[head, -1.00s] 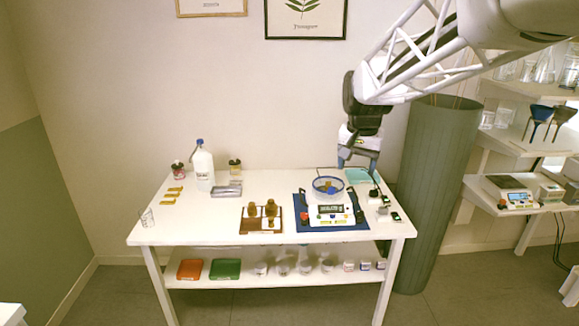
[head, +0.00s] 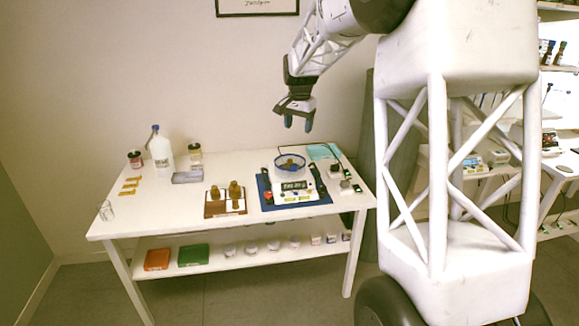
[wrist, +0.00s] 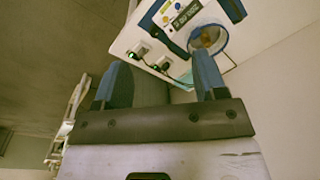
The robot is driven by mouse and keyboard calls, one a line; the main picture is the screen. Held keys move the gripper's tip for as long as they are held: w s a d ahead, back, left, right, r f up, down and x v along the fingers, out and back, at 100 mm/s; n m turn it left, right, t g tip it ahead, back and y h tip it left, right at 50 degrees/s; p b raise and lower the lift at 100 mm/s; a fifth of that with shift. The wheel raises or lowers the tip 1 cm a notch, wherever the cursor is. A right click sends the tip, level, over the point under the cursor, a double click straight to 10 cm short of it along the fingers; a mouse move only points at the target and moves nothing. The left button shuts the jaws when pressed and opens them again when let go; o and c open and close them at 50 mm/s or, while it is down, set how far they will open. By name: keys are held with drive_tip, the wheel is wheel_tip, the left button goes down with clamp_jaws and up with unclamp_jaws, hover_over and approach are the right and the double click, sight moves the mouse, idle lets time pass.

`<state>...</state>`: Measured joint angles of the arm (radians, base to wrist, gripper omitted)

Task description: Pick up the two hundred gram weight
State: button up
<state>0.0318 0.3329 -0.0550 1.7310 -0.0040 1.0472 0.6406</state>
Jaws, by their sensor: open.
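Two brass-coloured knobbed pieces that look like weights stand on a small wooden block (head: 225,212) at the front middle of the table; the left one (head: 214,194) is shorter than the right one (head: 236,190). I cannot read any marking, so I cannot tell which is two hundred grams. My gripper (head: 298,123) is open and empty, pointing down, high above the back of the table near the blue-rimmed bowl (head: 290,168). In the wrist view my two blue fingers (wrist: 162,80) are spread apart, with nothing between them; the brass pieces are not visible there.
A white scale (head: 294,191) sits on a blue mat beside the wooden block; the bowl above it holds something brown. Plugs and a cable lie at the table's right. A white jug (head: 162,155), jars and flat brass pieces (head: 130,184) are at the left.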

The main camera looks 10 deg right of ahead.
drive_tip(key=w+d+f+m, duration=0.1)
drive_tip(key=w+f, duration=0.4)
drive_tip(key=w, duration=0.2)
drive_tip(key=w+f+m, duration=0.1)
drive_tip(key=w+f, duration=0.3)
drive_tip(key=w, duration=0.3)
drive_tip(key=m+g, duration=0.1)
drive_tip(key=m, duration=0.1)
hover_over(290, 160)
drive_tip(key=f, duration=1.3)
drive_tip(key=shift+w+f, duration=0.25)
drive_tip(key=shift+f, duration=0.1)
drive_tip(key=shift+f, duration=1.3)
drive_tip(key=shift+f, duration=0.15)
drive_tip(key=shift+s+f, duration=0.1)
drive_tip(key=shift+f, duration=2.4)
